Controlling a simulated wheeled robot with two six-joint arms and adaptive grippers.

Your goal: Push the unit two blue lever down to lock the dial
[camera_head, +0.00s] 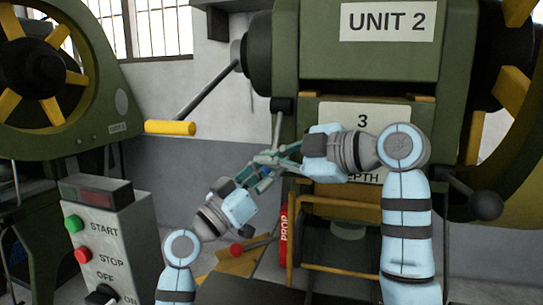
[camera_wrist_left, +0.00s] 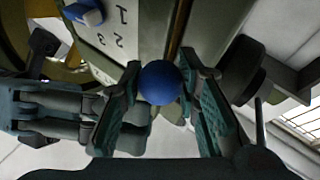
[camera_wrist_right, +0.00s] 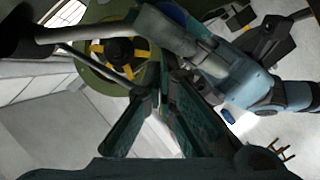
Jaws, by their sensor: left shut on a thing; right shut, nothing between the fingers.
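The unit two press carries a "UNIT 2" label (camera_head: 387,21) in the head view. A thin lever rod (camera_head: 277,128) hangs from a dark pivot on its left side. The lever's blue ball knob (camera_wrist_left: 160,82) is between the fingers of my left gripper (camera_wrist_left: 165,95) in the left wrist view; the gripper is shut on it. In the head view my left gripper (camera_head: 258,172) largely hides the knob. My right gripper (camera_head: 270,158) comes in from the right, close beside the left fingers. Its fingers, also in the right wrist view (camera_wrist_right: 165,90), are shut and empty.
A "3 DEPTH" panel (camera_head: 362,116) is behind my right gripper. A yellow-handled bar (camera_head: 170,128) juts out left. A START/STOP control box (camera_head: 105,240) stands front left. A red prop (camera_head: 284,235) stands below the grippers. A ball-ended lever (camera_head: 486,205) is at right.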

